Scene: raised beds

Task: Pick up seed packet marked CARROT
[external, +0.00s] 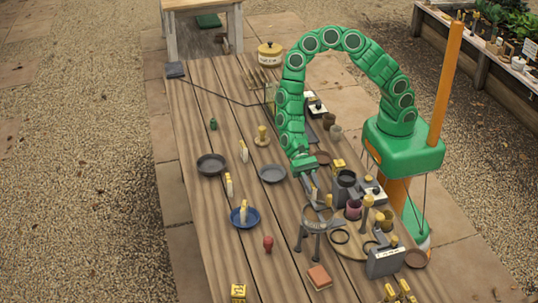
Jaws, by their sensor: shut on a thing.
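My gripper (314,193) points down low over the middle of the plank table (205,115), left of the cluster of pots. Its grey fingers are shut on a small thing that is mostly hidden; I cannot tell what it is. Small yellow-and-white upright pieces stand on the table left of my gripper: one near the dark dish (243,151), one below it (229,185), one in the blue dish (243,211). A yellow packet-like block (239,292) is at the front edge. No CARROT marking is readable at this size.
A grey dish (272,174) and dark dish (211,165) lie left of my gripper. The table's left strip is mostly clear.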

